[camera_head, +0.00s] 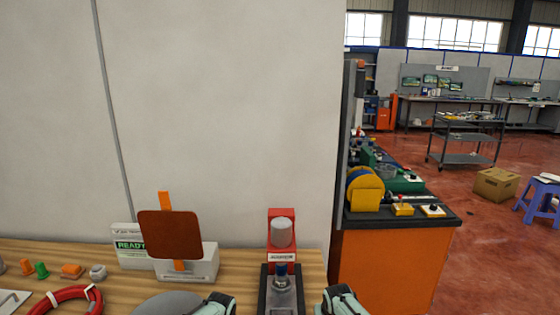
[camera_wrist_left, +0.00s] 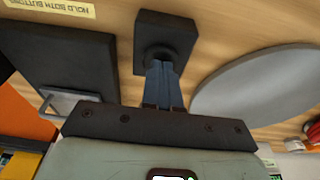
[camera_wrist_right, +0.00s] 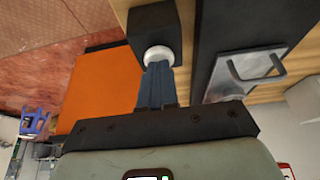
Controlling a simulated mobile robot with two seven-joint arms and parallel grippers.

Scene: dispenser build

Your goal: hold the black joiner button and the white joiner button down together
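In the left wrist view the black joiner button (camera_wrist_left: 160,52) sits on a dark box (camera_wrist_left: 178,30). My left gripper (camera_wrist_left: 162,66) is shut, its fingertips at the button and partly covering it. In the right wrist view the white joiner button (camera_wrist_right: 158,53) sits on a similar dark box (camera_wrist_right: 150,22). My right gripper (camera_wrist_right: 156,68) is shut, its fingertips at the white button. I cannot tell how far either button is pressed. The red joiner (camera_head: 281,217) with a grey cylinder stands between my grippers in the head view, where both buttons are out of sight.
A dark plate with a metal handle (camera_wrist_left: 65,100) lies beside the black button's box. A "HOLD BOTH BUTTONS" label (camera_wrist_left: 52,8) is on the wooden table. A grey disc (camera_wrist_left: 265,88) lies on the other side. An orange cabinet (camera_head: 390,265) stands right of the table.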

